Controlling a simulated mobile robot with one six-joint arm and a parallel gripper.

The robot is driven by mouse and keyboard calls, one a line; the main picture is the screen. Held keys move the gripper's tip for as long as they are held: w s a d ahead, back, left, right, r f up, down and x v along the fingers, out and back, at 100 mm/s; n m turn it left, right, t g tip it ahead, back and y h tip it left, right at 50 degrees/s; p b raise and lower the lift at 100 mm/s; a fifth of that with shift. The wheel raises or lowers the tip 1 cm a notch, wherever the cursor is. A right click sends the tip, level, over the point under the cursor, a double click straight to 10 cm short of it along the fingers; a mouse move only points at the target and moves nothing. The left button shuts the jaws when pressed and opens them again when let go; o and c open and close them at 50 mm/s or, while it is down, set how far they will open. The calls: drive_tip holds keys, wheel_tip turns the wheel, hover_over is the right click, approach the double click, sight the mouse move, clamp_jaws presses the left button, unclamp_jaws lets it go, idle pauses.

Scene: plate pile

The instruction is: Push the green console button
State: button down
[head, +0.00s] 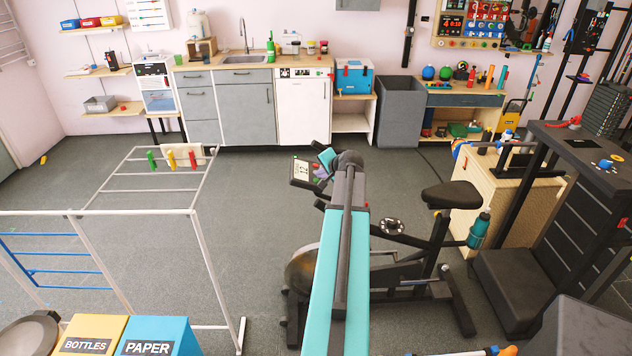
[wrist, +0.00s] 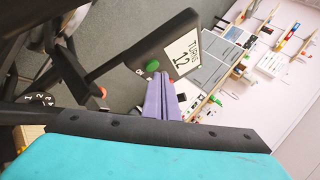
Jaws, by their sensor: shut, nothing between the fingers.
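The console (wrist: 182,48) is a dark panel on the exercise bike with a pale display reading "TURNS 12". The round green button (wrist: 152,66) sits below the display, beside some lettering. My gripper (wrist: 160,80) has purple fingers, shut and empty. Their tips appear just below and right of the green button in the wrist view; I cannot tell whether they touch the console. My gripper (head: 320,172) also shows partly in the head view, at the console's right side.
The bike's black seat (head: 450,195) stands right of my arm. A white drying rack (head: 160,180) with coloured pegs is at the left. Bins labelled bottles (head: 88,343) and paper (head: 155,341) are at the front. Open grey floor lies between rack and bike.

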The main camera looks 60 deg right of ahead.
drive_tip(key=shift+w+f, duration=0.15)
drive_tip(key=shift+f, duration=0.2)
drive_tip(key=shift+a+f, duration=0.1)
idle(0.6)
drive_tip(key=shift+r, duration=0.55)
idle(0.3)
wheel_tip(320, 180, up, 6)
drive_tip(key=s+d+p, duration=0.1)
drive_tip(key=s+p, duration=0.1)
drive_tip(key=shift+d+f, duration=0.2)
idle(0.4)
drive_tip(key=shift+w, duration=0.1)
idle(0.4)
